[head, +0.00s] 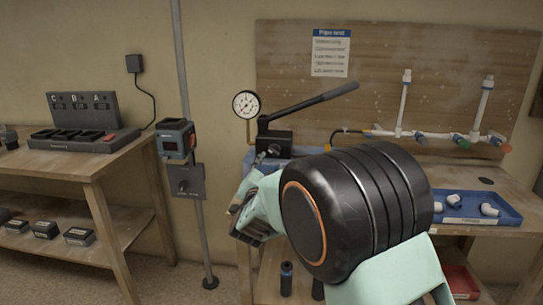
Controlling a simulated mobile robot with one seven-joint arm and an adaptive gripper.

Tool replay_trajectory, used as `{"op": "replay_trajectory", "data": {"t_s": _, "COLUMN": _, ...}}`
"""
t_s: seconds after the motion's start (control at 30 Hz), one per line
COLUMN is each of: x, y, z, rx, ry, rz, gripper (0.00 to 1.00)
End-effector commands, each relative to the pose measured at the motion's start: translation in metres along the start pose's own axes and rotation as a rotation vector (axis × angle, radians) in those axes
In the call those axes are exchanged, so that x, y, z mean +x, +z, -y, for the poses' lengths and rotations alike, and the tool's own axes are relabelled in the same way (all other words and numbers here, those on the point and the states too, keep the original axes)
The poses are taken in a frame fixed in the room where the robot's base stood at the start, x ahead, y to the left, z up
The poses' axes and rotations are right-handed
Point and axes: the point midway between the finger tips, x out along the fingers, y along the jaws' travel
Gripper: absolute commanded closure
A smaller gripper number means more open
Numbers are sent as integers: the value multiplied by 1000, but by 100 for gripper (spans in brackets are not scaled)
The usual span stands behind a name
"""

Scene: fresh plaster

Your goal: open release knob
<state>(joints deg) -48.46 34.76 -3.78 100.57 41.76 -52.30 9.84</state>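A hand pump (275,141) with a long black lever and a round white gauge (246,104) stands on the right-hand bench, at the left end. A small grey part (273,151) shows low on the pump's front; I cannot tell for sure if it is the release knob. My gripper (240,222) is in front of and below the pump, apart from it in the picture. My arm hides part of the bench front.
A blue tray (470,212) with white fittings lies on the right bench. White pipes (403,105) run along the board. A left bench (75,160) holds a charger.

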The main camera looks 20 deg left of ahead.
Motion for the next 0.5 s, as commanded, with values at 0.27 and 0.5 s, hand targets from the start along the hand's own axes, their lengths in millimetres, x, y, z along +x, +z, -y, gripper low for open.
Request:
{"op": "replay_trajectory", "data": {"t_s": 0.27, "x": 48, "y": 0, "z": -1, "rx": 0, "ry": 1, "rz": -1, "gripper": 65}}
{"op": "replay_trajectory", "data": {"t_s": 0.5, "x": 72, "y": 0, "z": -1, "rx": 1, "ry": 1, "rz": 1, "gripper": 65}}
